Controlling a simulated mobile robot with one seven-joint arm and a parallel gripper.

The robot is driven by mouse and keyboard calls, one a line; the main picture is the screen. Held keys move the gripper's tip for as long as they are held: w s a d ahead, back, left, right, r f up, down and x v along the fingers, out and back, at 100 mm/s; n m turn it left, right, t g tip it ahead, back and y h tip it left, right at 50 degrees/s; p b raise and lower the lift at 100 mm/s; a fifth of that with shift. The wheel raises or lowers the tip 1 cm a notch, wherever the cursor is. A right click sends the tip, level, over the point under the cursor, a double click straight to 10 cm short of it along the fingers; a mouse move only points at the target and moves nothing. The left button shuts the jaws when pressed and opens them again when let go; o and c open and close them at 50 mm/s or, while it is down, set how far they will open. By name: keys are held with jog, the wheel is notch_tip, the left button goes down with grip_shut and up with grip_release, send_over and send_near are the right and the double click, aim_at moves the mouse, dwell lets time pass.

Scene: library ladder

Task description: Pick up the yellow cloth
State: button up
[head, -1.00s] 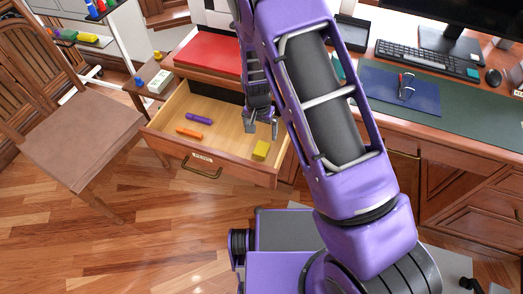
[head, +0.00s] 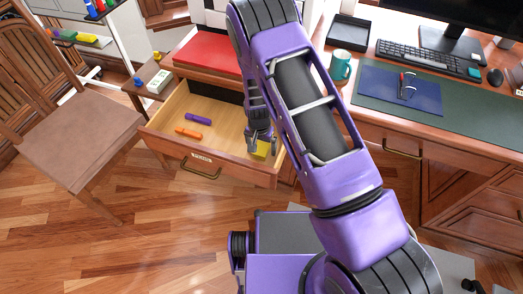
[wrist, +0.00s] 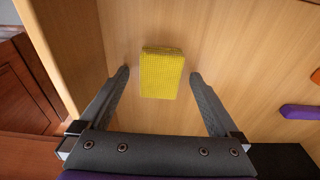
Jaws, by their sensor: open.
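The yellow cloth (wrist: 162,74) is a small folded, textured block lying on the wooden bottom of an open drawer (head: 228,170). In the head view the cloth (head: 262,149) is near the drawer's right front corner, partly hidden by my gripper (head: 261,146). In the wrist view my gripper (wrist: 160,76) is open, with one finger on each side of the cloth and gaps on both sides. Nothing is held. The height of the fingertips above the drawer bottom is hard to tell.
A purple marker (head: 198,119) and an orange marker (head: 188,132) lie in the drawer's left part. The drawer walls stand close to my gripper. A wooden chair (head: 82,140) is at the left. The desk at the right holds a teal mug (head: 340,66) and a keyboard (head: 424,59).

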grip_shut()
notch_tip(320, 180, up, 11)
jog(key=p, duration=0.2)
notch_tip(320, 180, up, 7)
jog(key=p, duration=0.3)
send_over(261, 149)
jog(key=s+d+r+n+b, duration=0.1)
jog(key=s+d+r+n, duration=0.1)
jog(key=d, duration=0.5)
jog(key=s+d+r+n+b, duration=0.1)
jog(key=s+d+r+n, duration=0.1)
jog(key=d, duration=0.5)
notch_tip(261, 149, up, 2)
jog(key=shift+s+d+r, duration=0.15)
jog(key=shift+s+d, duration=0.15)
jog(key=shift+s, duration=0.6)
